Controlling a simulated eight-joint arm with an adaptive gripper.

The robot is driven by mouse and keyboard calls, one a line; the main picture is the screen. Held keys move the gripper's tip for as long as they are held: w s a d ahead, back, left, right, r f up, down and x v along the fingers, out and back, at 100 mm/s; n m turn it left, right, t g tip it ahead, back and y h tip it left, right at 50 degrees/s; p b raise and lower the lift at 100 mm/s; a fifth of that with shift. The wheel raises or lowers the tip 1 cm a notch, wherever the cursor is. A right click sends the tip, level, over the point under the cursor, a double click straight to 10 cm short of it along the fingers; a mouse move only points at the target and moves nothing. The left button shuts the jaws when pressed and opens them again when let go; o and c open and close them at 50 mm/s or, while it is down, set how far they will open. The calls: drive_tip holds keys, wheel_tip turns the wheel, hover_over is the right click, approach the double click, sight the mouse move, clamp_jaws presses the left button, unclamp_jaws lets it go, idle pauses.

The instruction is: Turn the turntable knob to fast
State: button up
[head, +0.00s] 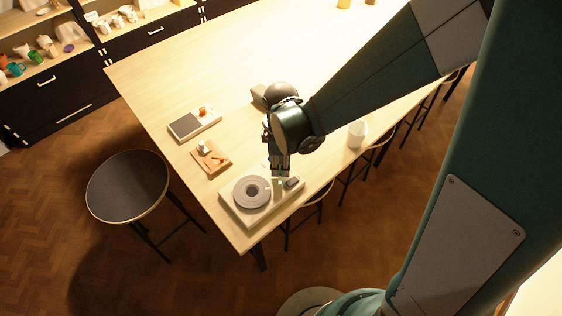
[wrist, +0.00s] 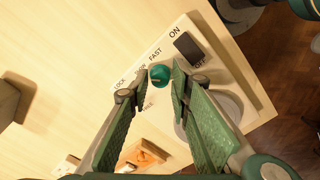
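The turntable (head: 233,213) is a pale box with a round grey platter, near the table's front corner in the head view. Its teal knob (wrist: 159,75) shows in the wrist view, with LOCK, SLOW and FAST printed around it. I cannot make out which word the knob points to. A dark ON/OFF switch (wrist: 188,45) is beside it. My gripper (head: 281,172) points down over the knob's side of the turntable. In the wrist view my gripper (wrist: 154,86) is open, with the knob seen in the gap at its fingertips. Contact with the knob cannot be told.
A wooden board with small items (head: 220,166) and a flat pale device with a dark panel (head: 184,128) lie behind the turntable. A white cup (head: 357,134) stands near the right table edge. A round stool (head: 127,186) is at left. The far tabletop is mostly clear.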

drive_tip(key=shift+f, duration=0.15)
drive_tip(key=c, duration=0.6)
